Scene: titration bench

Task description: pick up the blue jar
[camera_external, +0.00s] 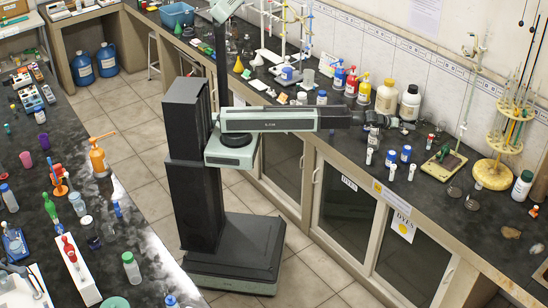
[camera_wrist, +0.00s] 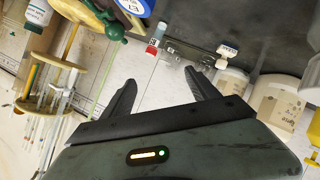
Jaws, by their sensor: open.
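A round blue-and-white thing (camera_wrist: 134,6) is cut off by the top edge there.
White vials (camera_external: 369,156) stand beside the jars. Bottles (camera_external: 386,97) line the wall behind the arm. Bare bench (camera_external: 340,150) lies left of the vials.

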